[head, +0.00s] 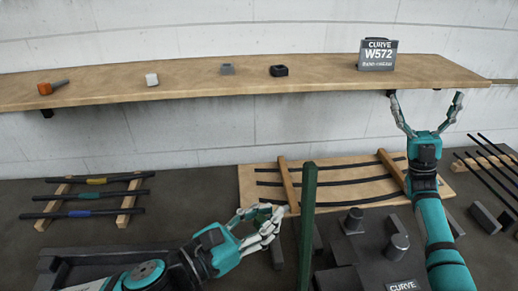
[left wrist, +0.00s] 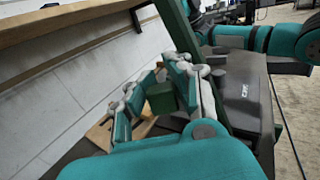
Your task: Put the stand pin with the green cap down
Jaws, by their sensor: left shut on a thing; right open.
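My left gripper (head: 268,226) is shut on a small green block-like piece (left wrist: 162,98), seen between the fingers in the left wrist view; it looks like the green cap of the stand pin. The rest of the pin is hidden, and I cannot tell whether its lower end touches anything. A tall dark green post (head: 307,225) stands upright just right of the left fingertips in the head view. My right gripper (head: 427,110) is open and empty, fingers up, near the front edge of the shelf.
A wooden shelf (head: 200,82) holds an orange-headed tool (head: 52,87), small blocks and a W572 sign (head: 378,54). A dark machine with cylinders (head: 397,247) stands right of the post. Behind lies a wooden board (head: 262,172) with dark rods; banded bars (head: 88,196) lie left.

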